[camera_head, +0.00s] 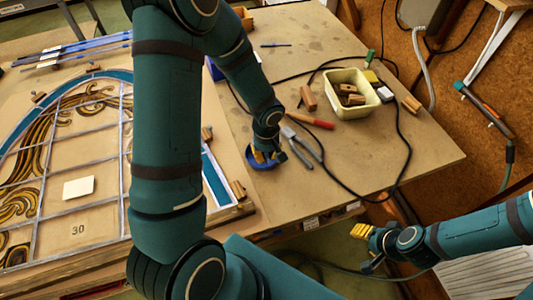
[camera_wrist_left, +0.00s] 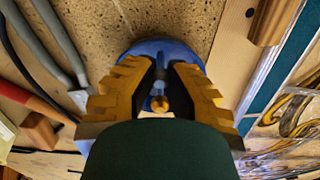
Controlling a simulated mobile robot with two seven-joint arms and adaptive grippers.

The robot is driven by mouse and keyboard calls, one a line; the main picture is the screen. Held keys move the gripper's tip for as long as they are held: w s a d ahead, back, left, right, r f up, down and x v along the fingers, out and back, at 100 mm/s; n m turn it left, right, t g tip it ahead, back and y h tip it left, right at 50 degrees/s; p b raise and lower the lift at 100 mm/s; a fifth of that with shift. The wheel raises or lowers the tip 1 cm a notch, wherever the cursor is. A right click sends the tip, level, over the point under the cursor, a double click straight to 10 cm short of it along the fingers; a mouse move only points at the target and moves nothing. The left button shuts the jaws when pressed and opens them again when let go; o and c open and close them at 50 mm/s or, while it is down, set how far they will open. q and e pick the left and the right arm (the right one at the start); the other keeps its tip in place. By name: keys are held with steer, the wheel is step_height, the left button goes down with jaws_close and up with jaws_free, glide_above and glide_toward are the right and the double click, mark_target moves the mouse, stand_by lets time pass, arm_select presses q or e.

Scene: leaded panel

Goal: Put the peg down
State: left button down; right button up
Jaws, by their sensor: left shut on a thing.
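My left gripper (camera_head: 264,154) is low over the workbench, to the right of the leaded panel (camera_head: 82,186). In the left wrist view its yellow fingers (camera_wrist_left: 157,92) flank the small middle part of a round blue object (camera_wrist_left: 158,48). The blue object also shows under the fingers in the head view (camera_head: 261,164); its contact with the bench is hard to tell. No separate peg is clear between the fingers. Wooden blocks (camera_head: 239,190) sit along the panel's edge. My right gripper (camera_head: 363,234) is off the bench's front edge, with its finger gap unclear.
Pliers (camera_head: 297,150) with grey handles and a red-handled tool (camera_head: 312,120) lie right of the left gripper. A cream tray (camera_head: 352,92) holds wooden blocks. A black cable (camera_head: 375,198) loops over the bench. The bench (camera_head: 420,160) has bare room at right.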

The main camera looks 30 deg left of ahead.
mark_target(267, 154)
arm_select(q)
steer(key=shift+f, duration=0.1)
steer(key=shift+f, duration=0.1)
steer(key=c, duration=1.1)
jaws_free()
steer(key=shift+r, duration=0.25)
step_height(267, 154, up, 12)
steer(key=shift+f+p, duration=0.1)
steer(key=shift+p, duration=0.5)
